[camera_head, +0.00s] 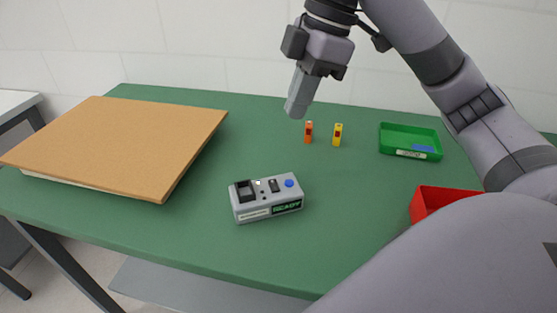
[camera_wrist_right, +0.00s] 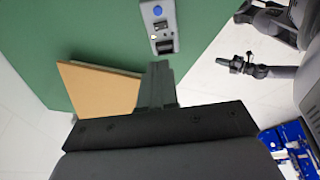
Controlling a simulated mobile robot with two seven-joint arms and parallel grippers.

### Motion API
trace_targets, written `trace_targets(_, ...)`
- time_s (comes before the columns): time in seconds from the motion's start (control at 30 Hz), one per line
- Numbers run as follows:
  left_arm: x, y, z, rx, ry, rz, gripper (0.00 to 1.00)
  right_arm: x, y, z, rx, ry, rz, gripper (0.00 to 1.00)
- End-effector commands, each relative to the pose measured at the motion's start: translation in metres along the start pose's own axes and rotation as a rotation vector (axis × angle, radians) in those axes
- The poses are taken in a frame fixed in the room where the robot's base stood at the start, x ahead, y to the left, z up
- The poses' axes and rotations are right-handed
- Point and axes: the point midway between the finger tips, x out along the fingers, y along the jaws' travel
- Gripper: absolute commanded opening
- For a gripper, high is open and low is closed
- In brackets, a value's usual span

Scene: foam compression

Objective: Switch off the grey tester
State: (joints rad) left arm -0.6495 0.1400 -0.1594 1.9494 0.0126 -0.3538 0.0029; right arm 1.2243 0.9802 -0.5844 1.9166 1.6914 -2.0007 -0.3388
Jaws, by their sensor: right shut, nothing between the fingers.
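The grey tester (camera_head: 265,198) sits on the green table, front of centre. Its top has a dark slot at the left, a small dark switch (camera_head: 273,185) and a blue button (camera_head: 289,183). A green display on its front reads "READY". The tester also shows at the top of the right wrist view (camera_wrist_right: 158,25). My right gripper (camera_head: 297,108) is shut and empty, above the table, behind and apart from the tester. Its fingers also show in the right wrist view (camera_wrist_right: 157,72).
A brown board (camera_head: 120,140) lies at the table's left. A green tray (camera_head: 409,132) and a red bin (camera_head: 425,200) are at the right. The table around the tester is clear.

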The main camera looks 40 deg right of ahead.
Motion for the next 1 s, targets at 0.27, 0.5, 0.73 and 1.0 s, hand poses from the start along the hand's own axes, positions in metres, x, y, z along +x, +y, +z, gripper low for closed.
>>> trace_targets(0.27, 0.0, 0.0, 0.0, 0.0, 0.0, 0.0, 0.0, 0.0, 0.0, 0.0, 0.0, 0.0, 0.0, 0.0)
trace_targets(0.5, 0.003, 0.0, 0.004, 0.0, 0.0, 0.0, 0.0, 0.023, -0.001, 0.001, 0.0, -0.002, -0.003, 0.0)
trace_targets(0.73, 0.007, 0.0, 0.01, 0.0, 0.0, 0.0, 0.0, 0.072, -0.001, 0.001, -0.001, -0.002, -0.004, 0.0)
trace_targets(1.0, 0.012, 0.0, 0.015, 0.0, 0.0, -0.001, 0.0, 0.12, 0.001, 0.006, 0.002, -0.002, -0.003, 0.0)
